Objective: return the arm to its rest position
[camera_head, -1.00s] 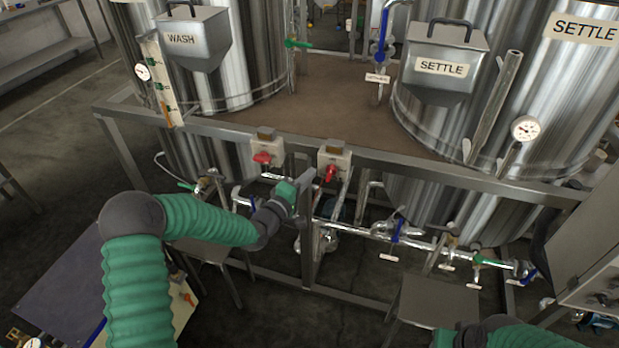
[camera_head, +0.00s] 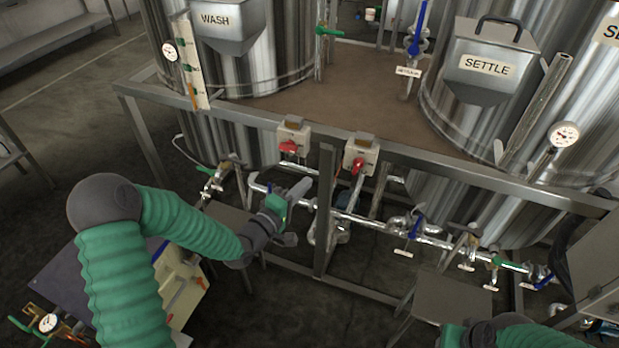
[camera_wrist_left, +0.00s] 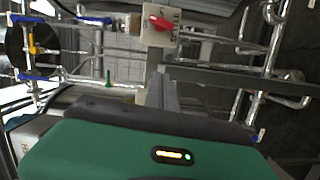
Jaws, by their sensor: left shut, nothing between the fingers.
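My left arm, in a green ribbed sleeve, comes in from the left in the head view. Its gripper (camera_head: 297,192) is shut and empty, in front of the lower pipes and below the two switch boxes. In the left wrist view the shut grey fingers (camera_wrist_left: 162,92) point toward a box with a red switch (camera_wrist_left: 160,22); I cannot tell the gap. Part of my right arm shows at the bottom right of the head view; its gripper is out of sight.
Steel tanks labelled WASH (camera_head: 228,20) and SETTLE (camera_head: 487,64) stand behind a metal frame rail (camera_head: 440,168). Switch boxes with red handles (camera_head: 291,140) hang on the rail. A valved pipe run (camera_head: 380,225) lies below. A grey stool (camera_head: 445,298) stands at the lower right.

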